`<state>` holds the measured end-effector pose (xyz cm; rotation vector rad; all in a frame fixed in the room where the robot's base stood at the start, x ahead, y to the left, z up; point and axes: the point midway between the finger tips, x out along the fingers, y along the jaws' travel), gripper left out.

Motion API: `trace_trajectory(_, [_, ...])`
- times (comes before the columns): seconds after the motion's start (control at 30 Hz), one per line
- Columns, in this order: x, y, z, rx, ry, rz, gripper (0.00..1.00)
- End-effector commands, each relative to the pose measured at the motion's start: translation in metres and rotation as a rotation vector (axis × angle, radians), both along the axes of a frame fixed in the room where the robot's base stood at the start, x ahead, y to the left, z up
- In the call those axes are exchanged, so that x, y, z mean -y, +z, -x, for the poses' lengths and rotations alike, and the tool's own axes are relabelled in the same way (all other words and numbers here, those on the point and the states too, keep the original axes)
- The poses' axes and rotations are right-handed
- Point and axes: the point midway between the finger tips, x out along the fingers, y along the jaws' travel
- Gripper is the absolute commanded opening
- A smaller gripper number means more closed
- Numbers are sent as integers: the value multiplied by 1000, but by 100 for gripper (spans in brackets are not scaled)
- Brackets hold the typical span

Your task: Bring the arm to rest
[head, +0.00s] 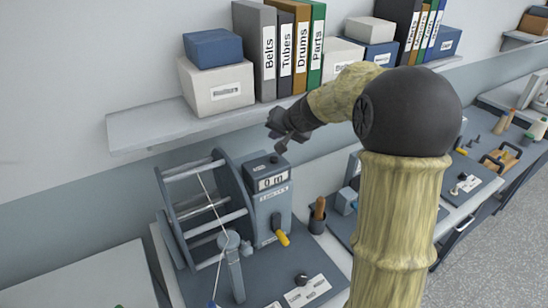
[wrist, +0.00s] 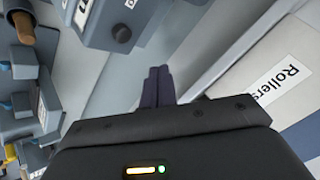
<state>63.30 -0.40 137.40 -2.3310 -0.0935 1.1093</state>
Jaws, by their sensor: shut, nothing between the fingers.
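My gripper (head: 277,133) is raised in front of the wall shelf, above the bench, at the end of my bent arm. Its fingers also show in the wrist view (wrist: 158,86), side by side and closed with nothing between them. In the head view it appears just above the grey counter box (head: 271,188), which has a small display. I cannot tell the exact gap between them. My arm hides part of the bench and shelf behind it.
A winder frame (head: 205,212) with a thread stands left of the counter. The shelf (head: 150,131) bears a white box (head: 217,88), a blue box (head: 212,47) and several binders (head: 268,58). A cup with a wooden-handled tool (head: 318,215) stands right. More tools lie farther right.

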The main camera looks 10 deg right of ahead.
Motion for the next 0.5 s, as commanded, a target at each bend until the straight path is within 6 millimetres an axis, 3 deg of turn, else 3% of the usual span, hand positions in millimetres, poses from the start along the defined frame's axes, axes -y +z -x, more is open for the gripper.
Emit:
trace_trajectory(0.33, [-1, -4, 4, -8, 4, 7, 0])
trace_trajectory(0.43, [-6, -22, 21, -45, 22, 39, 0])
trace_trajectory(0.5, [-10, -41, 43, -87, 43, 81, 0])
